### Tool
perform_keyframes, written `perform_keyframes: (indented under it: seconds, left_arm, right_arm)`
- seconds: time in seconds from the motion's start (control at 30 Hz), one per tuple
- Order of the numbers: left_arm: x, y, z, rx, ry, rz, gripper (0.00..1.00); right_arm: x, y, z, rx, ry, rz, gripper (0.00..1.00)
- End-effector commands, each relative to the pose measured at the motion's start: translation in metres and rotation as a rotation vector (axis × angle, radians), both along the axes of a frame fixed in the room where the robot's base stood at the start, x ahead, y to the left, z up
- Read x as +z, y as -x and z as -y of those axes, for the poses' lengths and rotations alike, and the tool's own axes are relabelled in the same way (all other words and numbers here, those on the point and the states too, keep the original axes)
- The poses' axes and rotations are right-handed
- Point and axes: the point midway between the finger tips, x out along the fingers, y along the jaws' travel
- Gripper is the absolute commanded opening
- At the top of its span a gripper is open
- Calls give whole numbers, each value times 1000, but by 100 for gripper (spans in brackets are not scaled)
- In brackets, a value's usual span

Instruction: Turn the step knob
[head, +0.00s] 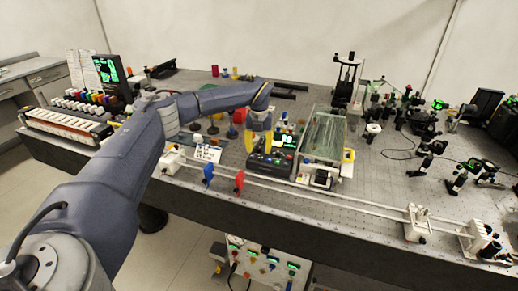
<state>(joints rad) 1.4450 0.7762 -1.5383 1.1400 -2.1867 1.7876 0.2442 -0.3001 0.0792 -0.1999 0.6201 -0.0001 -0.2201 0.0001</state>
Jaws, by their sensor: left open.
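My left arm reaches in over the bench, and its left gripper (263,139) points down with its yellow fingers apart, open and empty as far as I can see. Below the fingers stands a black control box (268,165) with small lit parts on its front. The gripper hangs just above or behind this box; I cannot tell if it touches. The step knob is too small to pick out for sure and may be hidden by the fingers. My right gripper is not in view.
A clear-walled case (324,137) stands close right of the box. A white rail (325,203) with a blue holder (208,173) and a red holder (239,181) runs along the front edge. Optics mounts (428,160) crowd the right. A lit screen (107,69) stands at left.

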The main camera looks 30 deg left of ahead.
Motion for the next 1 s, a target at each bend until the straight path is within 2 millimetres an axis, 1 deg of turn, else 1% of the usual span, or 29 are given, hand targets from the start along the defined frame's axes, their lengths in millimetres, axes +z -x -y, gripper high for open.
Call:
perform_keyframes:
  seconds: [0.1,0.37,0.4,0.77,1.0]
  left_arm:
    - [-3,0,0,0,0,-1,40]
    - [-4,0,0,0,0,-1,40]
    - [-4,0,0,0,0,-1,42]
    - [-3,0,0,0,0,-1,0]
    - [-3,0,0,1,0,-1,0]
  right_arm:
    - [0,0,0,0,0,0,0]
    - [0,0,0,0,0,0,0]
    - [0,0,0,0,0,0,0]
    - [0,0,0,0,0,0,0]
    - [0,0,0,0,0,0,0]
